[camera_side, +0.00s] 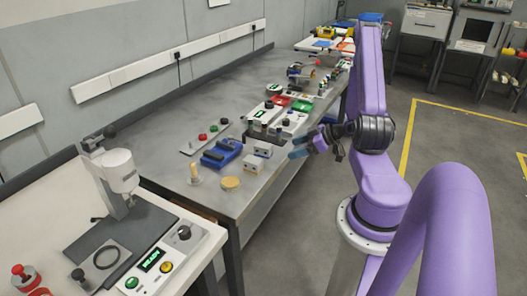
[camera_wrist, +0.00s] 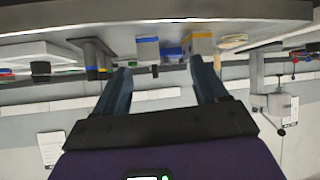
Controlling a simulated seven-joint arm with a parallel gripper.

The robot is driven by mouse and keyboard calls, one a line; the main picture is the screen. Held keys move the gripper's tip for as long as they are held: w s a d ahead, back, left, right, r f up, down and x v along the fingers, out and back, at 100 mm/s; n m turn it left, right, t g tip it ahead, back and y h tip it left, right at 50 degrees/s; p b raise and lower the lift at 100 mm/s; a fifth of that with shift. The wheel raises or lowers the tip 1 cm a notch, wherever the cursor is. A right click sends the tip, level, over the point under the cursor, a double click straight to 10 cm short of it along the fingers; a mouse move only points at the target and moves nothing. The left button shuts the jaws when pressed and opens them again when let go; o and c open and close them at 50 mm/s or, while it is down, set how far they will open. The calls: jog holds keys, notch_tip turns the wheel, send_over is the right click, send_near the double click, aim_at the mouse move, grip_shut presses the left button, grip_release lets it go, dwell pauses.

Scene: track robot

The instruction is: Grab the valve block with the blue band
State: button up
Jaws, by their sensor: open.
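Two small grey valve blocks stand on the bench near its right edge. In the wrist view, which is upside down, one block has a blue band (camera_wrist: 147,48) and the other a yellow band (camera_wrist: 202,45). In the side view the blue-banded block (camera_side: 263,149) appears to be the farther one and the yellow-banded block (camera_side: 253,164) the nearer; their bands are too small to read there. My gripper (camera_side: 298,148) is open and empty, right of the blocks by the bench edge, apart from them. In the wrist view the blue-banded block shows between my fingers (camera_wrist: 160,68).
A blue vise-like fixture (camera_side: 222,153) stands left of the blocks. A wooden disc (camera_side: 230,184) and a peg on a base (camera_side: 194,175) lie nearer. A dark rack (camera_side: 262,131) stands just behind the blocks. The bench (camera_side: 165,140) is clear at left.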

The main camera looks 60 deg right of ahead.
aim_at(263, 149)
jog(key=w+f, duration=0.1)
jog(key=w, duration=0.3)
jog(key=w+f+m+t, duration=0.1)
jog(key=w+f, duration=0.1)
jog(key=w, duration=0.3)
jog(key=w+f+t+h, duration=0.1)
jog(key=w+f, duration=0.1)
jog(key=w, duration=0.2)
jog(key=shift+w+a+f+m, duration=0.1)
jog(key=shift+w+f+m, duration=0.1)
jog(key=shift+m, duration=0.2)
jog(key=shift+t, duration=0.3)
jog(key=c, duration=1.3)
jog(key=shift+o, duration=0.2)
jog(key=shift+r, duration=0.1)
